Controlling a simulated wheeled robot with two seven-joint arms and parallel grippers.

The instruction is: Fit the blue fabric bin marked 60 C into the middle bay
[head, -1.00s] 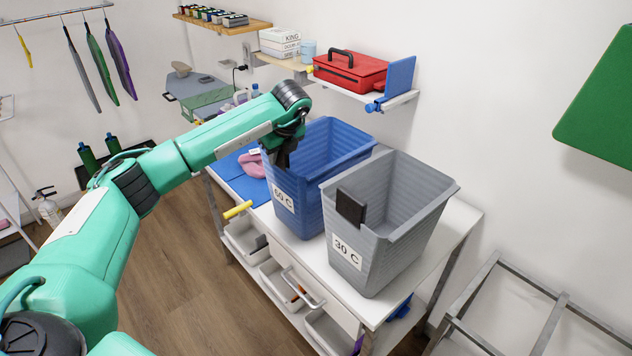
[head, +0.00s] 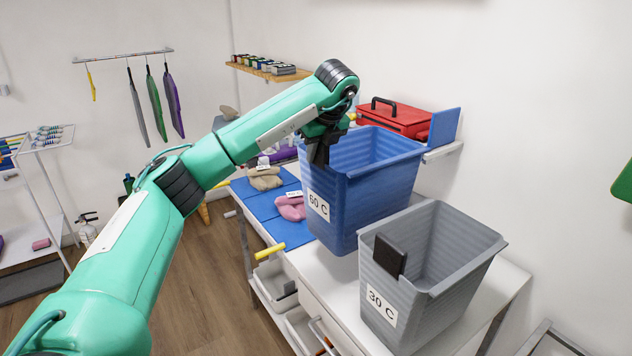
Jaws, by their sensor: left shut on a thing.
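The blue fabric bin (head: 372,205) marked 60 C is upright, with its open top facing up. My left gripper (head: 318,152) is shut on the bin's near-left rim, above the 60 C label (head: 318,206). The bin appears raised above the white worktop (head: 500,300), behind the grey bin; its far lower side is hidden. The grey bin (head: 415,285) marked 30 C stands at the worktop's front right, with a dark pad on its rim. I cannot make out the middle bay here. My right gripper is out of view.
A wall shelf with a red toolbox (head: 393,118) and a blue panel (head: 445,127) is close behind the blue bin. Blue mats (head: 262,203) with pink and tan cloths lie left of it. Trays (head: 275,285) hang below the worktop. Open floor (head: 195,280) lies left.

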